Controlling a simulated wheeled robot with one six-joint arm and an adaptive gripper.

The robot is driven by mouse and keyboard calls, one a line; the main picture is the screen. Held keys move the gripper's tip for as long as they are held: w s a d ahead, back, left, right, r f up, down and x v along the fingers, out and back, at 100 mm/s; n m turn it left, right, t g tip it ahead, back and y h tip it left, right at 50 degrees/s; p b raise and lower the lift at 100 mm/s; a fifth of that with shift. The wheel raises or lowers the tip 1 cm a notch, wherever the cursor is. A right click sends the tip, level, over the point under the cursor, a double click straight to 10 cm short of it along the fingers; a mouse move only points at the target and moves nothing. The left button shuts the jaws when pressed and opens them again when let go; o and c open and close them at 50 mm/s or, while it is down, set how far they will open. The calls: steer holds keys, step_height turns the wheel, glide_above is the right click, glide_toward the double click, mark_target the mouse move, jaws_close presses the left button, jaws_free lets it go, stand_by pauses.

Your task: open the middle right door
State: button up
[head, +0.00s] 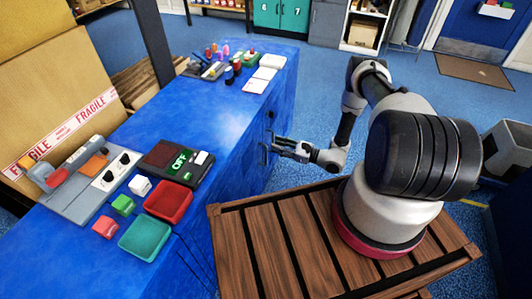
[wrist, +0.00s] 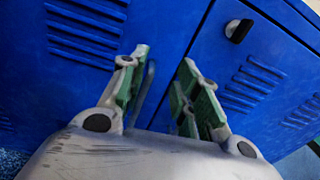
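The blue cabinet under the counter (head: 232,165) has doors with louvre slots on its right side, facing my arm. In the wrist view a left door (wrist: 85,35) and a right door (wrist: 255,75) meet at a slanted seam. A slim bar handle (wrist: 149,82) shows between my fingers, closer to the left finger; whether it touches is unclear. A black latch (wrist: 239,30) sits on the right door. My gripper (wrist: 163,90) is open, its green-padded fingers apart. In the head view my gripper (head: 272,148) is at the cabinet's face. The doors in view look closed.
The counter top holds a red tray (head: 168,202), a green tray (head: 145,238), small blocks and a device with a green display (head: 180,160). A cardboard carton (head: 55,85) stands at left. My slatted wooden base is close to the cabinet. Blue floor (head: 340,120) is free beyond.

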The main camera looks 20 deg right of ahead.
step_height(320, 180, down, 6)
steer(key=s+m+t+h, duration=0.2)
steer(key=m, duration=0.1)
glide_above(266, 164)
steer(key=shift+w+d+f, duration=0.1)
steer(key=shift+w+f, duration=0.1)
steer(key=shift+w, duration=0.1)
jaws_close()
